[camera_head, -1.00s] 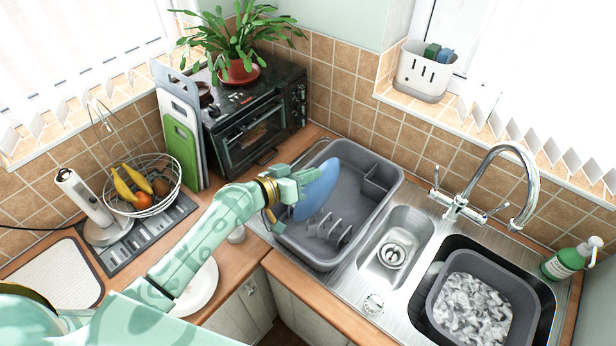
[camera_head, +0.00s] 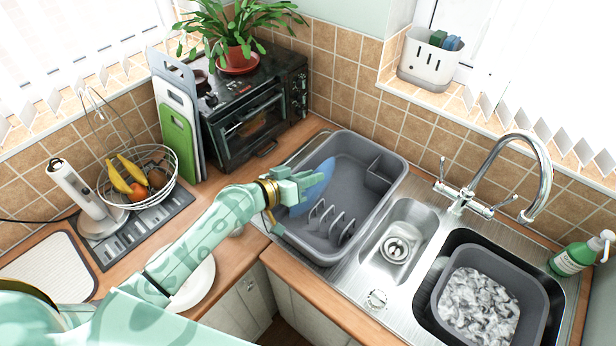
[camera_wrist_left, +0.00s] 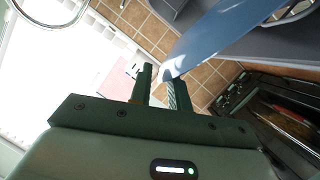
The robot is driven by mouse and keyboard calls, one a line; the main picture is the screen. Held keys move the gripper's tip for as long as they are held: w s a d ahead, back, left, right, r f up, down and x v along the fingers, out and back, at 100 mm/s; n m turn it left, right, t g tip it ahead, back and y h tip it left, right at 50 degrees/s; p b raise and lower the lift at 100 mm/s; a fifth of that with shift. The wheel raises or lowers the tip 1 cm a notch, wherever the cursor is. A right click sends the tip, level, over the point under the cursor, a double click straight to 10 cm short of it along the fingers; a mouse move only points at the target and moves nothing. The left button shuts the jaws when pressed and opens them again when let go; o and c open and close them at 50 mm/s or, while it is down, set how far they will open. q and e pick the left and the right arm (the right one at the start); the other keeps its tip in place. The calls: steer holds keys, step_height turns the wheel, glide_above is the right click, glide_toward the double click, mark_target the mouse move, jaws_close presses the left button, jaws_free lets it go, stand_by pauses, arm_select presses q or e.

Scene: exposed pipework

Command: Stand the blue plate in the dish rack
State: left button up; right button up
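The blue plate (camera_head: 316,187) is tilted on edge at the tips of my left gripper (camera_head: 300,184), above the left side of the grey dish rack (camera_head: 345,172). The fingers are shut on its edge, and part of the plate is hidden behind them. In the left wrist view, the plate (camera_wrist_left: 222,36) runs from the fingertips (camera_wrist_left: 160,80) toward the upper right. The rack has a row of upright prongs (camera_head: 330,220) just below and right of the plate. Whether the plate touches the prongs cannot be told. My right gripper is not in view.
A toaster oven (camera_head: 255,115) stands behind the rack. The sink (camera_head: 402,238), tap (camera_head: 535,170) and grey basin (camera_head: 545,290) lie to the right. A white plate (camera_head: 196,285) lies on the counter under my left arm. A fruit basket (camera_head: 165,160) is at the left.

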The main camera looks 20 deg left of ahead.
arm_select(q)
steer(key=shift+o, duration=0.9)
steer(key=shift+s+a+r, duration=0.1)
steer(key=shift+s+a, duration=0.2)
steer(key=shift+s, duration=0.1)
steer(key=b+v, duration=0.1)
steer(key=v, duration=1.4)
steer(key=shift+r, duration=0.2)
steer(key=shift+s, duration=0.1)
